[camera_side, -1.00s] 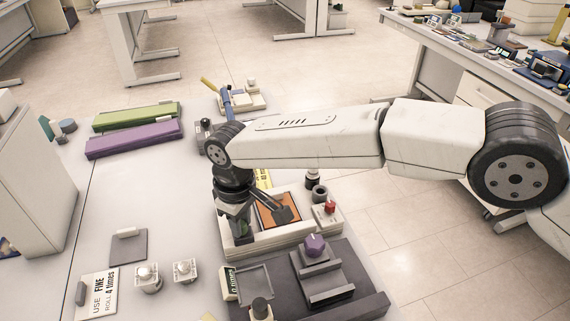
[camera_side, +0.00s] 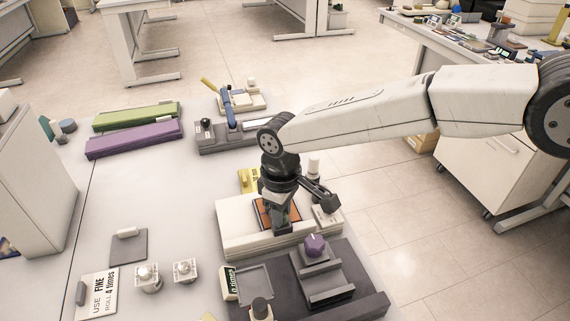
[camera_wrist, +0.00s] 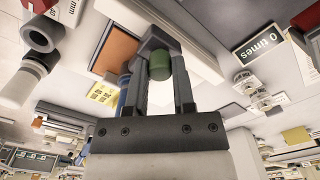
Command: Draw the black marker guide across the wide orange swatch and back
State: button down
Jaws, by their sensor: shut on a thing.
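The wide orange swatch (camera_side: 263,216) lies flat in a pale tray (camera_side: 232,222) and is partly hidden behind my gripper in the side view. It also shows in the wrist view (camera_wrist: 116,49), left of the fingers. My gripper (camera_side: 279,222) is low over the right part of the swatch, pointing down. In the wrist view its two fingers (camera_wrist: 166,72) are shut on the marker guide, a dark block (camera_wrist: 154,40) with a green round part (camera_wrist: 159,65). I cannot tell whether the guide's lower edge touches the swatch.
A dark fixture with a purple knob (camera_side: 315,244) stands in front of the tray. A "0 times" sign (camera_side: 230,284) is beside it. A yellow card (camera_side: 249,180) lies behind the tray. The table's left middle is mostly clear.

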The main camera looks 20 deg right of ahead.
jog(key=d, duration=0.6)
jog(key=shift+w+d+r, duration=0.1)
jog(key=shift+w+d, duration=0.05)
jog(key=shift+d, duration=0.25)
jog(key=shift+c, duration=2.2)
grip_release()
jog(key=shift+r, duration=0.55)
notch_tip(320, 180, up, 7)
jog(key=shift+f, duration=0.15)
